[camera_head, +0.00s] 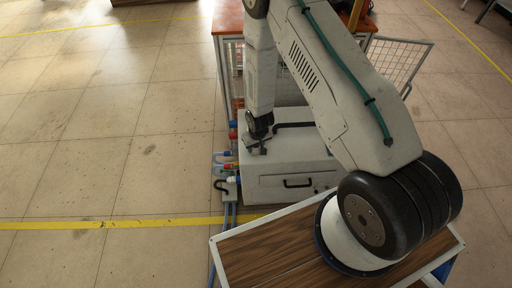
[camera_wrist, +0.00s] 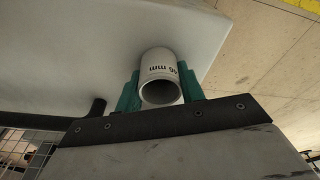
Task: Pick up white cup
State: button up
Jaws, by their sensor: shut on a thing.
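The white cup (camera_wrist: 158,63), with dark "mm" lettering on its side, is between the green fingers of my gripper (camera_wrist: 160,88) in the wrist view. A finger sits on each side of it, and the gripper is shut on it. The cup's round dark opening faces the wrist camera. A white surface (camera_wrist: 75,45) lies behind the cup; I cannot tell whether the cup touches it. In the head view my gripper (camera_head: 256,145) is over the left part of a white cabinet top (camera_head: 300,152), and the cup cannot be made out there.
The white cabinet has a black front handle (camera_head: 297,184). Blue hoses and coloured fittings (camera_head: 226,172) run along its left side. An orange-topped bench (camera_head: 228,18) stands behind it. A wire mesh panel (camera_head: 398,62) is at the right. The tiled floor at left is clear.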

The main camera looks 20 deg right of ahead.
jog(key=shift+r, duration=0.55)
jog(key=r, duration=0.1)
jog(key=s+r, duration=0.1)
jog(key=shift+a+r, duration=0.2)
jog(key=shift+r, duration=0.1)
jog(key=s+a+r, duration=0.1)
jog(key=s+a, duration=0.3)
jog(key=s, duration=1)
notch_tip(320, 180, up, 6)
jog(key=shift+s+a+r, duration=0.15)
jog(key=shift+a, duration=0.05)
